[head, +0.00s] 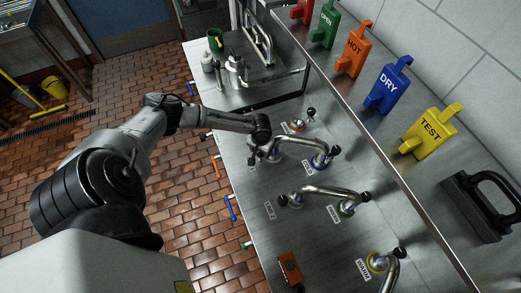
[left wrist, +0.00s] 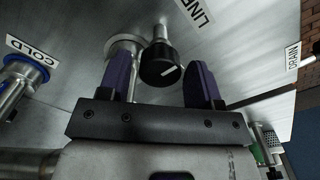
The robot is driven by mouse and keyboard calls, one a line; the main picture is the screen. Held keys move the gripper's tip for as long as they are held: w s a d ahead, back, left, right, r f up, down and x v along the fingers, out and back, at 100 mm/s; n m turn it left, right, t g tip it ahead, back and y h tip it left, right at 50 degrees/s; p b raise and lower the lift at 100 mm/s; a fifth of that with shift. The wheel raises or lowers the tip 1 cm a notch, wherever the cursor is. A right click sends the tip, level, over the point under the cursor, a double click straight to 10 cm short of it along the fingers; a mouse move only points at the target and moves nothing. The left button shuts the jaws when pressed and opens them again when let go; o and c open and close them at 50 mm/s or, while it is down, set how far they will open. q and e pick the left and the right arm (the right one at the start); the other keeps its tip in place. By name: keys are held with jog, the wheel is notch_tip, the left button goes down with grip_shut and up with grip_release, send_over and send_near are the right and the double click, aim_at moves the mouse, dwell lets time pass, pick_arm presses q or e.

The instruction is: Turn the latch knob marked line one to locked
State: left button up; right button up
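The latch knob (left wrist: 160,70) is a black round cap with a white pointer line, on a short metal stem. A partly visible label reading LINE (left wrist: 196,10) sits beside it; its number is cut off. My left gripper (left wrist: 163,80) is open, with one purple finger on each side of the knob. Gaps show between the fingers and the knob, so I see no grip. In the head view my left gripper (head: 262,150) is over the steel counter by the upper curved pipe, and it hides the knob. My right gripper is in neither view.
Curved pipes (head: 316,190) with coloured valves stand on the steel counter (head: 320,245). A COLD label (left wrist: 33,58) and blue-ringed valve are left in the wrist view. Coloured tags (head: 389,86) line the shelf. A black-handled tool (head: 482,205) lies at right.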

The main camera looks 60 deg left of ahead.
pick_arm(q)
jog(key=c, duration=0.7)
